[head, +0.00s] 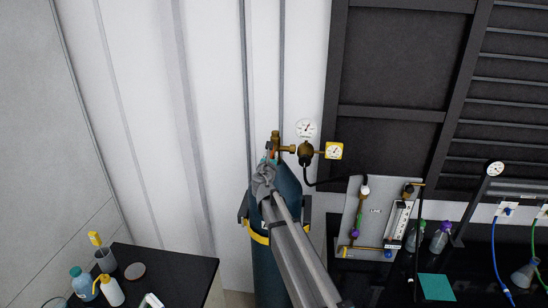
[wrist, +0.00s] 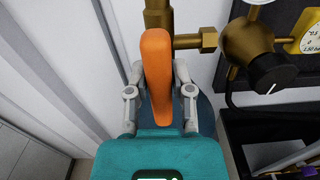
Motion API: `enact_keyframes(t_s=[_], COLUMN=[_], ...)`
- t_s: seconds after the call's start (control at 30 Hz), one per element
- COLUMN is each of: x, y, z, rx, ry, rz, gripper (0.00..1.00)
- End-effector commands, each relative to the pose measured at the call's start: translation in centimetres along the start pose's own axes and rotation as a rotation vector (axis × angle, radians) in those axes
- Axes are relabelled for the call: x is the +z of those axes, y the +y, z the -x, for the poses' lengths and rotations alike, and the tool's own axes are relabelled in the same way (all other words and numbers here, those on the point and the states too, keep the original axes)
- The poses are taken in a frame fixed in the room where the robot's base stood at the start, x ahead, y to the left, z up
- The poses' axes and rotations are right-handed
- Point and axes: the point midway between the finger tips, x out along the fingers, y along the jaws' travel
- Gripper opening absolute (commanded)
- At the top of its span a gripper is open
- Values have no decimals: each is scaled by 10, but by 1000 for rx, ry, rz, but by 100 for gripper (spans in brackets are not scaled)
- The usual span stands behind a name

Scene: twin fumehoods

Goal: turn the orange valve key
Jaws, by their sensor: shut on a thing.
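The orange valve key (wrist: 156,70) stands upright in the middle of the wrist view, in front of the brass valve (wrist: 158,15) of the gas cylinder. My gripper (wrist: 160,88) has its two grey fingers on either side of the key and is shut on it. In the head view my gripper (head: 268,166) is at the top of the dark blue cylinder (head: 270,270), just below the brass valve (head: 275,140). My arm hides part of the cylinder there, and the key can hardly be made out.
A brass regulator (head: 306,150) with a white gauge (head: 306,128) and a yellow-edged gauge (head: 334,150) sits right of the valve. A black hose runs to a grey panel (head: 352,205). A dark bench (head: 185,275) with bottles stands at lower left. The white wall behind is bare.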

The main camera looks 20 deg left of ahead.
Motion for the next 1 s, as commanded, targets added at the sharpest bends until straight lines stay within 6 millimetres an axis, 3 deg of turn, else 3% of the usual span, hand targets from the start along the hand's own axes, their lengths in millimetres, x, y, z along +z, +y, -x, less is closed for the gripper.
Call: enact_keyframes(t_s=[0.37,1.0], x=[0,-3], y=[-2,-6], z=[-3,-3], rx=[-1,2], ry=[-1,0], rz=[-168,-758], gripper=[0,0])
